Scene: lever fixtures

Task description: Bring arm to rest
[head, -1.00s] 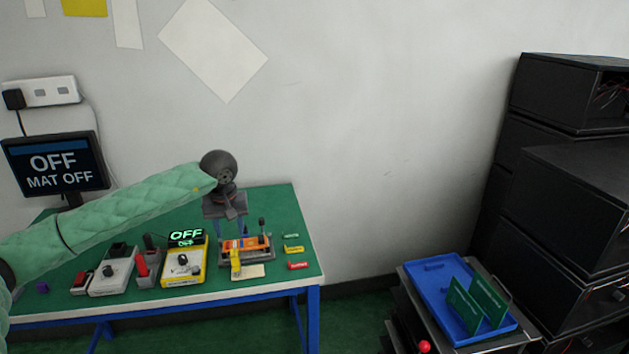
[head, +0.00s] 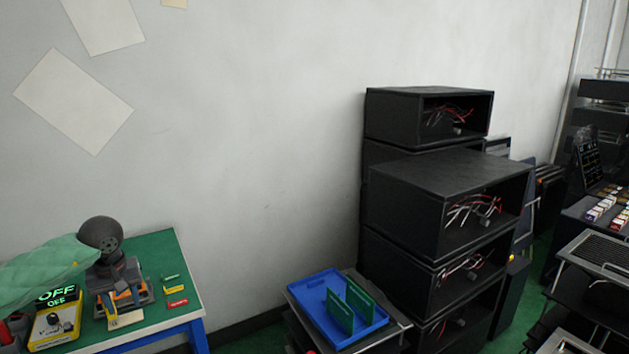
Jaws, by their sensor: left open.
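My left arm, in a green quilted sleeve, comes in from the left edge of the head view. Its dark grey left gripper (head: 118,283) is open and points down over the orange lever fixture (head: 129,299) on the green-topped table (head: 153,248). The gripper hides much of that fixture, and I cannot tell whether it touches it. A yellow-framed box (head: 52,329) with a lit "OFF" sign (head: 56,294) stands to the left, partly under my sleeve. My right gripper is not in view.
Small green, yellow and red blocks (head: 176,290) lie on the table right of the fixture. A blue tray (head: 313,293) with green boards stands on a cart. Black open-fronted cabinets (head: 440,205) are stacked behind it.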

